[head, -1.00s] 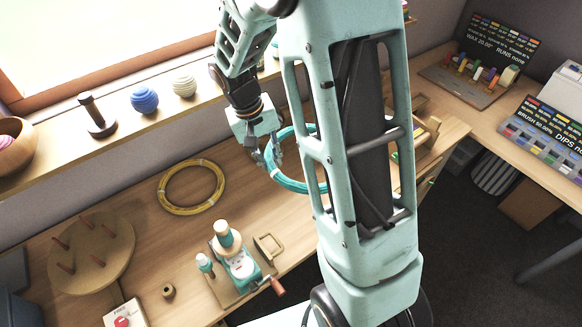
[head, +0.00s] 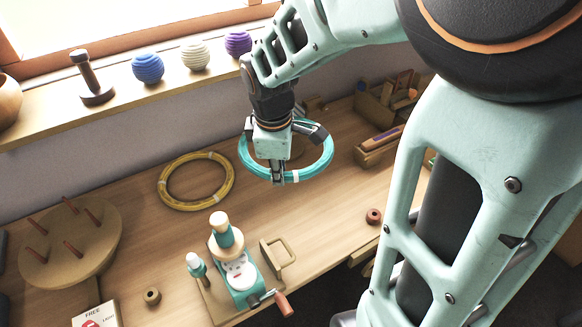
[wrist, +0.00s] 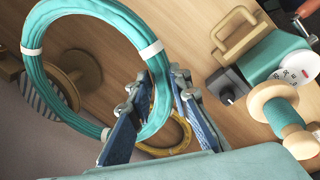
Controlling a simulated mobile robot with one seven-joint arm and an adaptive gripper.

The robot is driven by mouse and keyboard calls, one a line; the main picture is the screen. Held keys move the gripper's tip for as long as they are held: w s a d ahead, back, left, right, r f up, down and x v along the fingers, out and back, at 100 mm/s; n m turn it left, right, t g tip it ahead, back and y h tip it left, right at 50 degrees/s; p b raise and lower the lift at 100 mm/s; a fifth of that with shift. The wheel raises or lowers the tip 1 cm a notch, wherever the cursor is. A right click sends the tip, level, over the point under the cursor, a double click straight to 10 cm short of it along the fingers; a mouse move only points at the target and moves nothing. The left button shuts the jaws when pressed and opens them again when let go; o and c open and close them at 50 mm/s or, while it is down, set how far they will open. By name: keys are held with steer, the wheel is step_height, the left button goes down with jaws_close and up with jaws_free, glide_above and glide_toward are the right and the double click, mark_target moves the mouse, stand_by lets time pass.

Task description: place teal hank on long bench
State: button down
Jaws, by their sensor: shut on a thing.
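The teal hank (head: 323,163) is a ring of teal strands with white ties. My gripper (head: 278,180) is shut on the near side of its ring and holds it over the long bench (head: 240,222), with a gap that I cannot judge exactly. In the wrist view the hank (wrist: 95,7) rises at the left, with one side between the two blue finger pads of my gripper (wrist: 160,110). The bench's wooden top shows behind it.
A yellow hank (head: 166,192) lies on the bench to the left. A teal winding device (head: 240,275) stands in front, with a pegged round board (head: 90,250) further left. Wooden boxes (head: 375,148) stand at the right.

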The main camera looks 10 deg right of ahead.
mark_target(279, 225)
steer(key=shift+s+a+f+n+y+b, duration=0.15)
steer(key=shift+s+n+b, duration=0.1)
steer(key=shift+n, duration=0.3)
steer(key=shift+s+a+f+n+y+b, duration=0.15)
steer(key=shift+n+b, duration=0.1)
steer(key=shift+n, duration=0.3)
step_height(279, 225, down, 18)
steer(key=b, duration=0.4)
steer(key=shift+r, duration=0.1)
steer(key=c, duration=1.8)
jaws_free()
